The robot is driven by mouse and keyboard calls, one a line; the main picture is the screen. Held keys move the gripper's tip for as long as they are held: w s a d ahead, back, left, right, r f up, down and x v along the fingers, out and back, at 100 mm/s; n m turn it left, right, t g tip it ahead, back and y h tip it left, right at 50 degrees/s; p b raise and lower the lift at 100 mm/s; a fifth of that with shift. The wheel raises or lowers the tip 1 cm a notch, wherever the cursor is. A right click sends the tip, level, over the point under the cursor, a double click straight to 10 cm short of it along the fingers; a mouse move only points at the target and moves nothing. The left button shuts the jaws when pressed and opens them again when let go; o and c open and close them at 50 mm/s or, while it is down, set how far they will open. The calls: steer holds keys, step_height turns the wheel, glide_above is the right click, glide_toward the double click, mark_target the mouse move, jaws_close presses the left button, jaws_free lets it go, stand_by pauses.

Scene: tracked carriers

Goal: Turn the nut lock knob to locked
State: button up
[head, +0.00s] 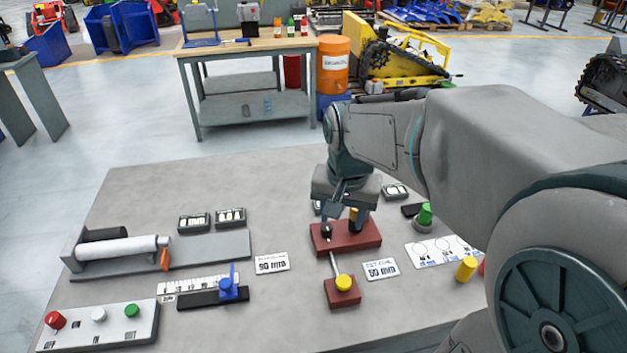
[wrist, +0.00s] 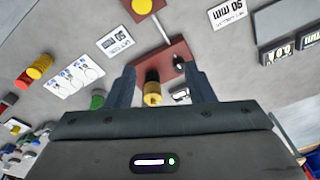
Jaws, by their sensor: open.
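A dark red block (head: 365,238) stands on the grey table, joined by a thin metal rod to a smaller red block with a round yellow knob (head: 343,283). A yellow and dark upright knob (head: 354,216) stands on the larger block; I cannot read any lock marking on it. In the wrist view this yellow knob (wrist: 152,95) lies between the fingers, with clear gaps at both sides. My gripper (head: 340,213) points down over the larger block, open and empty. It also shows in the wrist view (wrist: 163,80). My gripper partly hides the block's back.
Two white cards (head: 272,263) marked in mm flank the rod. A blue slider (head: 228,288) and a button panel (head: 98,328) are at left. A green knob (head: 424,215) and a yellow cylinder (head: 466,269) stand at right. The table's back left is clear.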

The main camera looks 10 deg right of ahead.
mark_target(327, 226)
steer(key=w+f+m+g+p, duration=0.1)
steer(key=w+m+g+p, duration=0.1)
steer(key=w+m, duration=0.65)
steer(key=w+f, duration=0.1)
steer(key=f, duration=0.3)
steer(key=w+f+n+p, duration=0.1)
steer(key=f, duration=0.4)
steer(key=w+f+n, duration=0.1)
steer(key=f, duration=0.4)
steer(key=shift+d+f, duration=0.1)
steer(key=c, duration=1)
